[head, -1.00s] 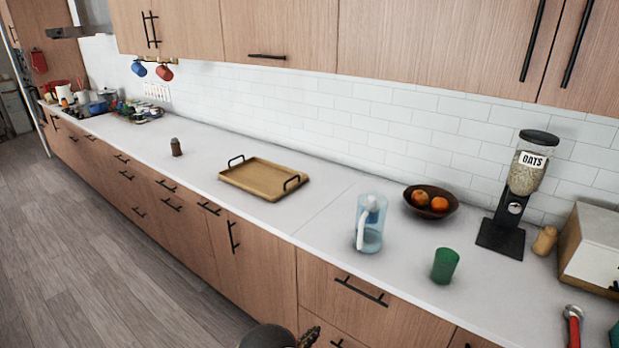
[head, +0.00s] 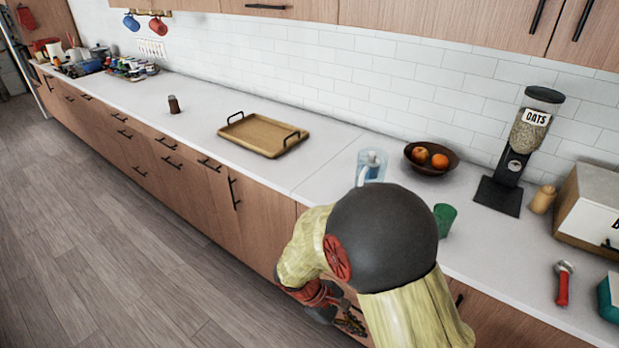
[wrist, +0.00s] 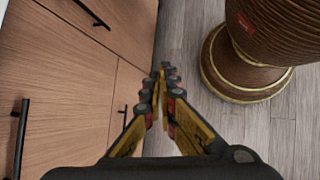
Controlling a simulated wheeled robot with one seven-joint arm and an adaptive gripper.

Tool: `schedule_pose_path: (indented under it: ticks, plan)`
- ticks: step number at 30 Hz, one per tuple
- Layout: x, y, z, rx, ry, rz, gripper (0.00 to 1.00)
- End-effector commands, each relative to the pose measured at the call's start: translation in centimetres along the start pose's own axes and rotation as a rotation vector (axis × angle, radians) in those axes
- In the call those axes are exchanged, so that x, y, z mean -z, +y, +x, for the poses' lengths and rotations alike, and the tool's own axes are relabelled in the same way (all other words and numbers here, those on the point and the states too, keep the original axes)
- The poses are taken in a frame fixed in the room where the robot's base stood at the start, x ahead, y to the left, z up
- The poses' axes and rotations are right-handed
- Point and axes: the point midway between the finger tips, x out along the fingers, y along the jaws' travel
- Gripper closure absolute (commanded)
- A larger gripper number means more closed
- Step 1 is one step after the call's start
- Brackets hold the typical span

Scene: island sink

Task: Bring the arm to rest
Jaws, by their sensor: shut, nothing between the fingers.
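My gripper (wrist: 161,95) is shut with nothing between its fingers in the wrist view. It points down beside the wooden cabinet fronts (wrist: 85,75), over the grey floor (wrist: 180,50). In the head view my arm is folded in front of the counter at the lower middle, and part of my gripper (head: 352,322) shows low by the cabinet fronts, below the countertop.
A clear blue pitcher (head: 371,163) and a green cup (head: 444,218) stand on the counter (head: 330,180), partly behind my arm. A wooden tray (head: 262,137), a fruit bowl (head: 430,158) and an oats dispenser (head: 527,140) stand nearby. A ribbed brown round object (wrist: 260,40) stands beside my gripper.

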Motion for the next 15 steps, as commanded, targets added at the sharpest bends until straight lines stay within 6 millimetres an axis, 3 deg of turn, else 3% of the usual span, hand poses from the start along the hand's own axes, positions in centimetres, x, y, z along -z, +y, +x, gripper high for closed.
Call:
schedule_pose_path:
  ticks: [3,15]
  plan:
    - [-3.1,-0.6,-2.4,0.092,0.094,0.142,1.00]
    - [-11.8,-2.7,-9.2,0.332,0.409,0.565,1.00]
